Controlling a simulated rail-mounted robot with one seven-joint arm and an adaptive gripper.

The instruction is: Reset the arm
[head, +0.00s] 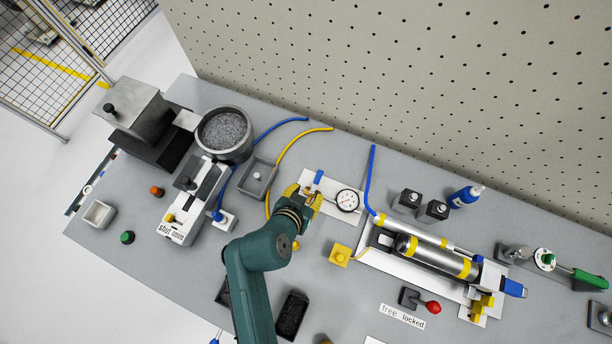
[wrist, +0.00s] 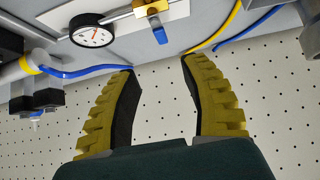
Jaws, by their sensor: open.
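My teal arm (head: 252,275) reaches up from the bottom of the head view to the middle of the bench. My gripper (head: 308,200) has yellow fingers and is above the bench beside the white gauge plate. In the wrist view my gripper (wrist: 158,75) is open, with its two yellow, dark-padded fingers wide apart and nothing between them. The round dial gauge (head: 347,200) is just right of my gripper in the head view. It also shows at the upper left of the wrist view (wrist: 92,36), with a blue-handled valve (wrist: 158,28) beyond the fingertips.
A bowl of grey granules (head: 225,132) and a white station (head: 190,200) stand to the left. A cylinder fixture (head: 437,255) with yellow bands lies to the right. Blue and yellow hoses (head: 370,180) cross the bench. A perforated wall (head: 420,80) closes off the back.

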